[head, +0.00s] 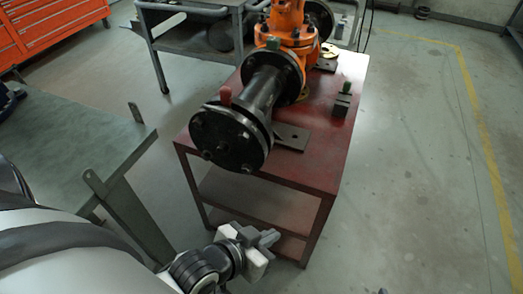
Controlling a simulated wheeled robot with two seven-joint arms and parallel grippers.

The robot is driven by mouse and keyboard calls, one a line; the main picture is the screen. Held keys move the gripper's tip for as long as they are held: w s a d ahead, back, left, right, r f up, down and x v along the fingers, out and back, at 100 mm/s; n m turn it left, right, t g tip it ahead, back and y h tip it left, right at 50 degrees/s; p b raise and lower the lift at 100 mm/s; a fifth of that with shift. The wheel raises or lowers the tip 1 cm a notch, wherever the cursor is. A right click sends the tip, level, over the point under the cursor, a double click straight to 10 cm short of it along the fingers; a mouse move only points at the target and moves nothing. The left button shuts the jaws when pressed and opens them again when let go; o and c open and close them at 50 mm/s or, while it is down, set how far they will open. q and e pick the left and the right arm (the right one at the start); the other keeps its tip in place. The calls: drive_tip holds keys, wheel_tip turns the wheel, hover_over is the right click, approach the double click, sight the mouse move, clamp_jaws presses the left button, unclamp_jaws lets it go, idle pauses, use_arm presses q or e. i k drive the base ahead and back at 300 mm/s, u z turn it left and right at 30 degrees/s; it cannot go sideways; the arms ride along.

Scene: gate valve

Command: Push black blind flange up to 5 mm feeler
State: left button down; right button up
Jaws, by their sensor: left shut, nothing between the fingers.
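The black blind flange (222,143) is at the near end of a black pipe spool (262,88), over the front of the red bench. A red tab (225,95), perhaps the feeler's handle, sticks up at the top of the joint behind the blind flange. Whether the flange touches the feeler cannot be told from here. My left gripper (267,241) is shut and empty, low in front of the bench and below the flange, clear of it. My right gripper is not in view.
The red bench (318,150) carries an orange valve (292,32) at the back. A green tab (273,44) sits at the farther joint. A small green-topped block (343,100) stands at right. A grey-green table (62,150) is at left. Floor to the right is clear.

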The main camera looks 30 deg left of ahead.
sight(223, 123)
drive_tip(key=z, duration=0.3)
drive_tip(key=i, duration=0.15)
drive_tip(key=u, duration=1.25)
